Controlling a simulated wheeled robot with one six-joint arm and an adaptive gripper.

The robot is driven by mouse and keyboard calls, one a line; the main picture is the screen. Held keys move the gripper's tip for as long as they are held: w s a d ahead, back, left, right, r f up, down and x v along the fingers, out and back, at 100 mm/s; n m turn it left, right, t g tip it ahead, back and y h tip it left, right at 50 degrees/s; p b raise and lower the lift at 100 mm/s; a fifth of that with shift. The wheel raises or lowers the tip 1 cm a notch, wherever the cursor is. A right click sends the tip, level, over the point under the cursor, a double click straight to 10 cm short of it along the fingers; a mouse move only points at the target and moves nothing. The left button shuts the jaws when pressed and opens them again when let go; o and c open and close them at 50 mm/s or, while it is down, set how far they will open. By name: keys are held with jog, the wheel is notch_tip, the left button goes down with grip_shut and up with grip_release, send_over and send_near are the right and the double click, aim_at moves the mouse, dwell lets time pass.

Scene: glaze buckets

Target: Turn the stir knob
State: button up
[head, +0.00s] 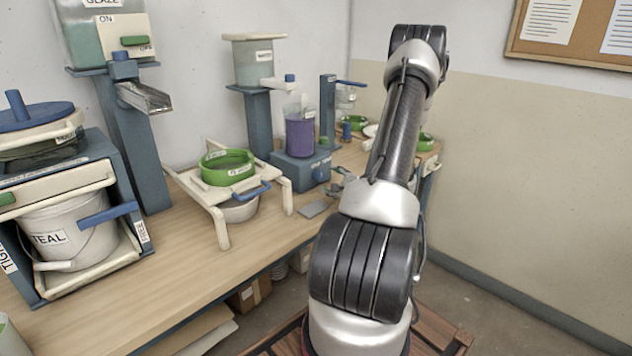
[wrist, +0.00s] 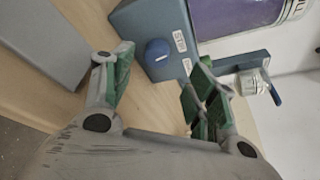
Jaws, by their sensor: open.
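The stir knob (wrist: 157,50) is a small round blue knob with a pale mark, on the front of the blue-grey stirrer base (wrist: 163,18), beside a STIR label. In the head view the stirrer base (head: 290,172) stands on the bench with a clear jar of purple liquid (head: 300,138) on top. My gripper (wrist: 160,85) is open and empty in the wrist view. Its green-padded fingers are spread to either side of the knob's line, and the knob lies ahead of the gap, apparently untouched. In the head view my arm partly hides the gripper.
A cream stand with a green sieve ring (head: 228,167) is left of the stirrer. A flat grey plate (head: 315,210) lies near the bench's front edge. A blue-grey post (head: 328,105) with a blue lever stands behind the stirrer. A wall bounds the right.

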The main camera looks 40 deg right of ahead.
aim_at(321, 177)
jog(key=shift+d+f, duration=0.1)
jog(key=shift+f, duration=0.1)
jog(key=shift+w+n, duration=0.15)
jog(key=shift+n, duration=0.15)
jog(key=x, duration=0.7)
jog(key=shift+w+f, duration=0.2)
jog(key=shift+c, duration=0.2)
jog(key=c, duration=1)
